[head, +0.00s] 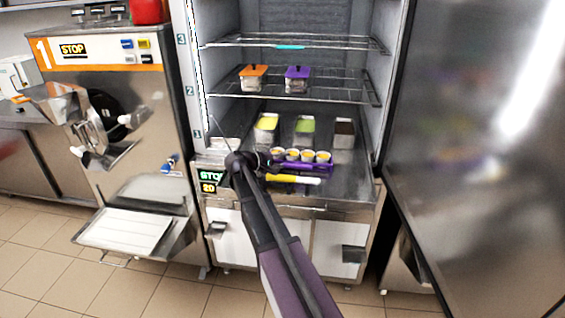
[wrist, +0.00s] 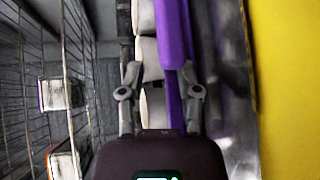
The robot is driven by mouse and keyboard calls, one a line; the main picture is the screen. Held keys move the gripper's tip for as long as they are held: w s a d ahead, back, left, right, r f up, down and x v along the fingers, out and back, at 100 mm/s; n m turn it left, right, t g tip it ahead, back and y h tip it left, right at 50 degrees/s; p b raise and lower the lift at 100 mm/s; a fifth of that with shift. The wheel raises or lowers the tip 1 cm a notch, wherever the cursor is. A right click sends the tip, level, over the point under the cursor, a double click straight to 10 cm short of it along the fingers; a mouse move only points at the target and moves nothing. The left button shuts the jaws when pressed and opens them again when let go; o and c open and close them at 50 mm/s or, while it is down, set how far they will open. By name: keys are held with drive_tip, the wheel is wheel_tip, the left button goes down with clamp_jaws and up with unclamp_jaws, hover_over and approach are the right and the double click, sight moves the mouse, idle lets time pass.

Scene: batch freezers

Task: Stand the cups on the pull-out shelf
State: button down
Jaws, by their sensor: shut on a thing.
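My gripper (head: 272,160) is at the carrier's left end. In the wrist view, my gripper (wrist: 160,70) is shut on the purple carrier (wrist: 174,35), with pale cups (wrist: 147,55) lined up beside it. The fingers and arm hide part of the carrier. The steel shelf (head: 350,184) lies beneath; I cannot tell whether the carrier touches it.
A yellow-handled tool (head: 293,179) lies in front of the carrier. Tubs of yellow (head: 267,124), green (head: 305,127) and brown (head: 344,131) stand behind. Lidded boxes (head: 297,77) sit on a wire rack above. The open steel door (head: 470,150) bounds the right.

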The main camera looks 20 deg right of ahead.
drive_tip(key=shift+c, duration=1.5)
unclamp_jaws()
drive_tip(key=shift+a+r, duration=0.2)
drive_tip(key=shift+a, duration=0.4)
drive_tip(key=p+v, duration=0.3)
drive_tip(key=v, duration=0.7)
drive_tip(key=shift+s+a+r, duration=0.1)
drive_tip(key=shift+a+r, duration=0.05)
drive_tip(key=shift+a, duration=0.2)
